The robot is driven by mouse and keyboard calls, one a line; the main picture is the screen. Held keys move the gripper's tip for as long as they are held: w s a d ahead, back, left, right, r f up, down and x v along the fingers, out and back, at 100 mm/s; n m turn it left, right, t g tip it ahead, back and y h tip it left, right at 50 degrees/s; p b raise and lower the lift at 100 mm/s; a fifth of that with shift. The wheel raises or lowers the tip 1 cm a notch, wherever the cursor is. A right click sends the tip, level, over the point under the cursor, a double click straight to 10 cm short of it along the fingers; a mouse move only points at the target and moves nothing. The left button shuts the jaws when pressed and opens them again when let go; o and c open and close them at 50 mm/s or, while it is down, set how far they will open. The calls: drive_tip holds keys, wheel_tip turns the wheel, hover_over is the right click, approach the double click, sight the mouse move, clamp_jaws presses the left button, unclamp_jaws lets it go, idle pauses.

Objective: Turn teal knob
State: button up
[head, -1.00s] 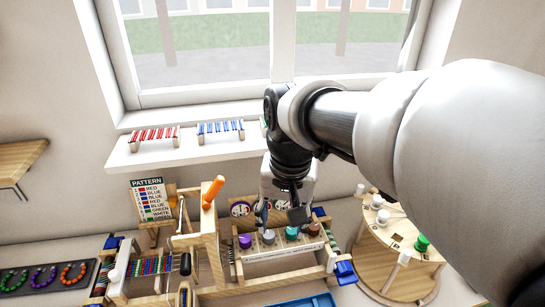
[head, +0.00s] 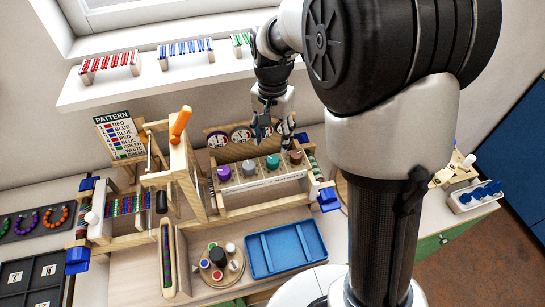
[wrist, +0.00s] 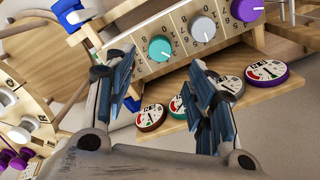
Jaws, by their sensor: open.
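The teal knob (head: 272,162) sits in a row of knobs on the pale numbered front panel (head: 262,180) of a wooden frame. In the wrist view the teal knob (wrist: 160,48) shows a white pointer line and lies just beyond the fingertips, about midway between them. My gripper (head: 272,132) is above and slightly behind the knob in the head view. The gripper (wrist: 163,66) is open with nothing between its fingers, apart from the knob. A grey knob (wrist: 203,28) and a purple knob (wrist: 246,8) sit beside it. A brown knob (head: 296,157) is on its other side.
A wooden board with several round dials (wrist: 267,73) lies close to the fingers. A bead frame with an orange handle (head: 180,122) stands left. A blue tray (head: 286,249) and a round stand of pots (head: 218,264) are in front. A shelf (head: 165,80) is behind.

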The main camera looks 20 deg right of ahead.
sight(273, 159)
wheel_tip(273, 159, down, 8)
drive_tip(key=shift+f+b, duration=0.1)
drive_tip(key=shift+b, duration=0.85)
drive_tip(key=c, duration=1.1)
drive_tip(key=shift+o, duration=0.2)
drive_tip(key=shift+n, duration=0.4)
drive_tip(key=n+p, duration=0.1)
drive_tip(key=n, duration=0.1)
drive_tip(key=shift+n+p, duration=0.3)
drive_tip(key=shift+p, duration=0.1)
drive_tip(key=shift+n+p, duration=0.6)
drive_tip(key=shift+n, duration=1)
